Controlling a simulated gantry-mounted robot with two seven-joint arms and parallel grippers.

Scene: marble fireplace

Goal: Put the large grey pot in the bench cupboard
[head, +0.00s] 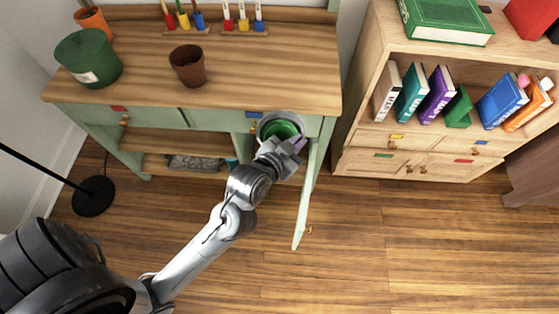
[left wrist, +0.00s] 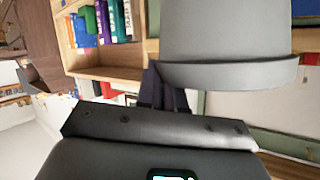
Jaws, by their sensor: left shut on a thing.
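The large grey pot (head: 264,128) is held at the front edge of the green bench (head: 215,97), and green shows inside its rim. In the left wrist view the grey pot (left wrist: 225,40) fills the upper right, with its thick rim towards the gripper. My left gripper (head: 287,147) is shut on the pot; in the left wrist view its dark fingers (left wrist: 162,88) meet the rim. The bench cupboard's door (head: 307,195) stands open, swung out towards the front. The cupboard's inside is mostly hidden by my arm and the pot. My right gripper is not in view.
On the bench top stand a green pot (head: 89,58), a brown pot (head: 188,66), an orange pot (head: 92,22) and several coloured-handled tools. A bookcase (head: 370,100) stands to the right. A black lamp base (head: 93,196) is on the floor at left. The front floor is clear.

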